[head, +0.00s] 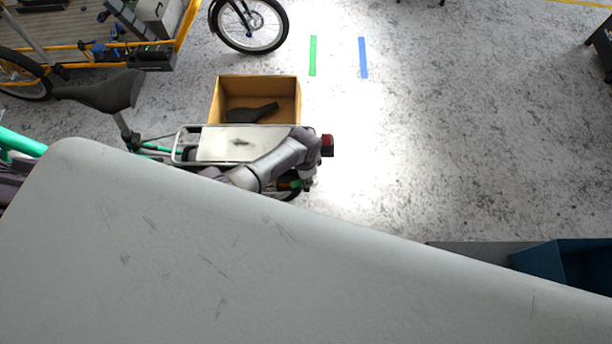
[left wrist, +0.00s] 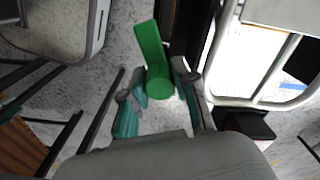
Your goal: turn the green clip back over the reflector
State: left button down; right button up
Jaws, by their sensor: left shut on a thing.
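The green clip (left wrist: 151,48) shows in the left wrist view as a flat upright tab joined to a round barrel. My left gripper (left wrist: 158,88) has its teal-padded fingers on either side of the barrel and is shut on it. In the head view the left gripper (head: 303,185) is small, just below the red reflector (head: 327,146) at the rear end of the bike rack (head: 180,147). The clip is mostly hidden there. The tab points away from the gripper, and I cannot tell how it lies against the reflector. My right gripper is not in view.
A large scuffed grey surface (head: 200,260) fills the foreground and hides the lower bike. A cardboard box (head: 258,83) with a dark item stands behind the rack. A blue bin (head: 575,262) is at the right. The floor right of the reflector is clear.

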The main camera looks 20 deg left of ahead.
pick_arm(q)
jog(key=shift+m, duration=2.2)
jog(key=c, duration=0.9)
grip_release()
jog(key=shift+r, duration=0.1)
notch_tip(320, 180, up, 12)
jog(key=shift+a+f, duration=0.1)
jog(key=shift+a, duration=0.05)
jog(key=shift+s, duration=0.1)
